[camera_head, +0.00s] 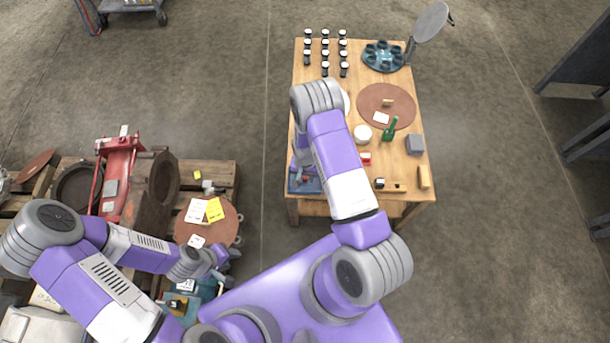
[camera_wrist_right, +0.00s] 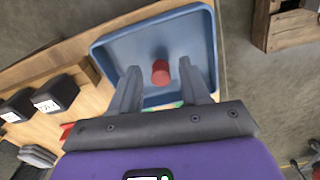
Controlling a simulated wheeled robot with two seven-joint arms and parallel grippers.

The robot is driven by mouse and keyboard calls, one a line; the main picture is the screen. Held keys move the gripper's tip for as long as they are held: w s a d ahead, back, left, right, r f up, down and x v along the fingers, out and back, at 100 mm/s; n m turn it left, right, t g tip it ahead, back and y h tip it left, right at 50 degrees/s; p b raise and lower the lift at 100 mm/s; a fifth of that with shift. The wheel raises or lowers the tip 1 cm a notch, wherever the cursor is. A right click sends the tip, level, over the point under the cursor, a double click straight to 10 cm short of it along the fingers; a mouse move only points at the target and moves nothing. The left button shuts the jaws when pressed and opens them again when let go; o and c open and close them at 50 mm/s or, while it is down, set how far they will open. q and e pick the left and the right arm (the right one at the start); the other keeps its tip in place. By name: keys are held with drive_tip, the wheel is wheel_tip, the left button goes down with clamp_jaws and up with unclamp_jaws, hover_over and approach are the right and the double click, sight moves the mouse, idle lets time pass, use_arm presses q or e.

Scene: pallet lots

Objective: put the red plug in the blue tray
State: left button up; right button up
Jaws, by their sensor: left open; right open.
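The blue tray (camera_wrist_right: 110,50) fills the middle of the right wrist view. In the head view the blue tray (camera_head: 308,187) is at the near left corner of the wooden table, partly hidden by my right arm. The red plug (camera_wrist_right: 160,73) appears inside the tray's walls, on its floor as far as I can tell. My right gripper (camera_wrist_right: 160,68) is open above the tray, its fingers on either side of the plug with gaps. My left gripper (camera_head: 222,266) is over the pallet's right edge, far from the tray, and open.
The wooden table (camera_head: 350,70) holds several dark jars, a teal round tray (camera_head: 370,65) with cups, a brown disc (camera_head: 375,97), a green bottle (camera_head: 390,130) and a grey block (camera_head: 415,144). A cluttered pallet (camera_head: 222,172) stands at left. Open floor lies between them.

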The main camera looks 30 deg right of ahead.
sight(305, 178)
wheel_tip(305, 178, up, 12)
drive_tip(key=p, duration=0.4)
drive_tip(key=s+a+n+y, duration=0.4)
drive_tip(key=s+a+n, duration=0.1)
drive_tip(key=s+a, duration=1)
drive_tip(key=shift+s+a+f+t, duration=0.25)
drive_tip(key=shift+a+f+t, duration=0.05)
drive_tip(key=shift+a, duration=0.15)
